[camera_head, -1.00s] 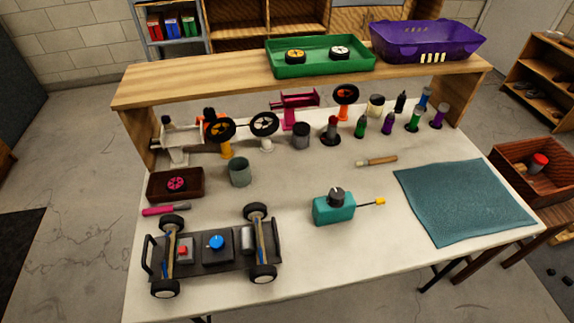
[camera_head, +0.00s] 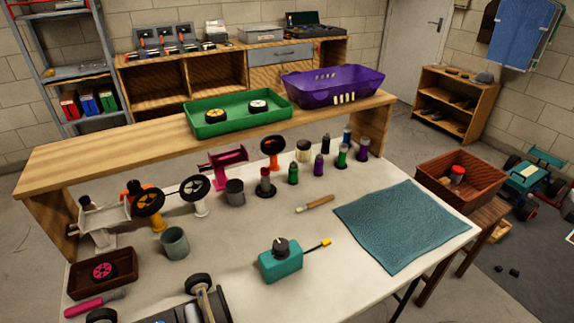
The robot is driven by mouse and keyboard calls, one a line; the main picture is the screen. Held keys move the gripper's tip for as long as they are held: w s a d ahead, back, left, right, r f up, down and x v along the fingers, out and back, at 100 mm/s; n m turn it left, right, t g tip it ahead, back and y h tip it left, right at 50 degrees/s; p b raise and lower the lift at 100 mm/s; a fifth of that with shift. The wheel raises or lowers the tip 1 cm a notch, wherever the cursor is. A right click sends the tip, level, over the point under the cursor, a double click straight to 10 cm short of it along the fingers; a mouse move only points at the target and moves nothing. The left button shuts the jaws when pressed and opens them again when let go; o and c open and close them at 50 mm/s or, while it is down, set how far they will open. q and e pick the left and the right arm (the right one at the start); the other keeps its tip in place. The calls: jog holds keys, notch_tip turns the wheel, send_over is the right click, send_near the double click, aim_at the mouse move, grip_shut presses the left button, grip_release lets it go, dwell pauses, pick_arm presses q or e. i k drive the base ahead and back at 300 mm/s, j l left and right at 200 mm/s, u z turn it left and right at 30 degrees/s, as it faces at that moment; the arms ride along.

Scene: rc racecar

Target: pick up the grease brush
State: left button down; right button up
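A small brush with a wooden handle (camera_head: 318,203), which looks like the grease brush, lies flat on the white table top. It is left of the teal cloth and behind the teal box. Its handle points to the upper right, and its paler end is at the lower left. Nothing covers it. Neither of my grippers shows in the head view.
A teal box with a yellow-tipped rod (camera_head: 281,262) stands in front of the brush. Bottles (camera_head: 293,174) and wheel stands line the table behind it, under a wooden shelf (camera_head: 110,150). A teal cloth (camera_head: 400,225) lies right. The table around the brush is clear.

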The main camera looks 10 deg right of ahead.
aim_at(313, 203)
jog(key=k+l+z, duration=0.3)
jog(key=l+z, duration=0.3)
jog(key=k+l+z, duration=0.15)
jog(key=l+z, duration=0.15)
jog(key=l, duration=0.15)
jog(key=l+z, duration=0.3)
jog(key=k+l, duration=0.05)
jog(key=l, duration=0.05)
